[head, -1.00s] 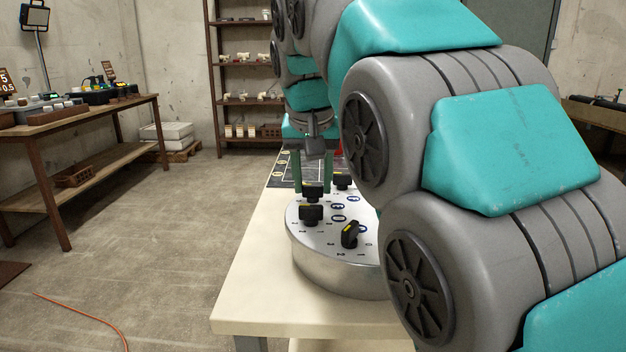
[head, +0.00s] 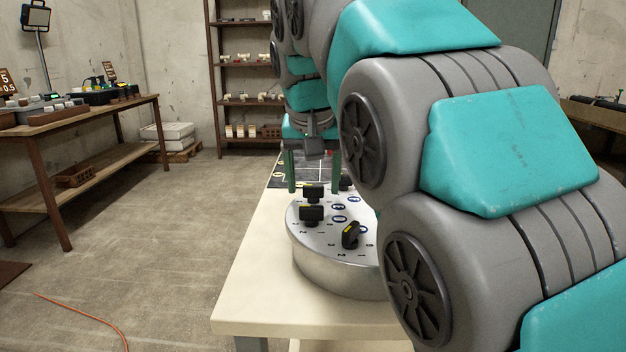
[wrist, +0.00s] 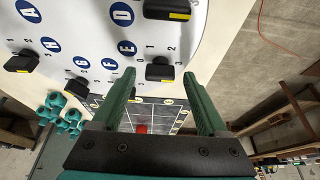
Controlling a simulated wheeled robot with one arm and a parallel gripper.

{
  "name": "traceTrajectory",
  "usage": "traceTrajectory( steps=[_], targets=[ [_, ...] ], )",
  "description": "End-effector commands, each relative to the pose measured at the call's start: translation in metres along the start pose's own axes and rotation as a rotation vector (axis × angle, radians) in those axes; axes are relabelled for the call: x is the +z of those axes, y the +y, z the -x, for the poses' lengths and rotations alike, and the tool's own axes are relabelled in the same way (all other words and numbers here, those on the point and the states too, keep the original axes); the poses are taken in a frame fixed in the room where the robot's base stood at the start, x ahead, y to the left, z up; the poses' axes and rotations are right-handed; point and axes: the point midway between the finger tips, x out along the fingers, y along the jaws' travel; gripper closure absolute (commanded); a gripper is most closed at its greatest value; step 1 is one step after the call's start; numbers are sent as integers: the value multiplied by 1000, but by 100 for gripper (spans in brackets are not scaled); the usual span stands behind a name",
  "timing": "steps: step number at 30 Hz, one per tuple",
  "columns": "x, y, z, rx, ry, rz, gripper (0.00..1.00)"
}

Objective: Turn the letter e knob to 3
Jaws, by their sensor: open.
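The letter E label (wrist: 126,48) is a blue disc on the round metal dial plate (head: 325,268). Beside it is the E knob (wrist: 160,70), a black bar with a yellow mark; it appears in the head view (head: 312,192) at the plate's far side. Small numerals surround it, but I cannot tell which one it points at. My gripper (wrist: 160,76) is open with green fingers. In the wrist view the knob shows between the fingertips. In the head view my gripper (head: 314,190) is above and behind the knob, apparently clear of it.
Other black knobs stand close by on the plate, one just in front (head: 311,214) and one to the right (head: 350,235). The plate sits on a pale table (head: 250,290). A dark gridded board (wrist: 150,112) lies behind it. My arm hides the table's right side.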

Motion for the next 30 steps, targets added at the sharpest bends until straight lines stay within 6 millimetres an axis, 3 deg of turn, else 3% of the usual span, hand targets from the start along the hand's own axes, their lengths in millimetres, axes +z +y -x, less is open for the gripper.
traceTrajectory(
  steps=[10,24,30],
  targets=[
    [-1,0,17,-1,2,0,24],
    [-2,0,76,-1,2,0,24],
    [0,0,78,0,0,0,24]
  ],
)
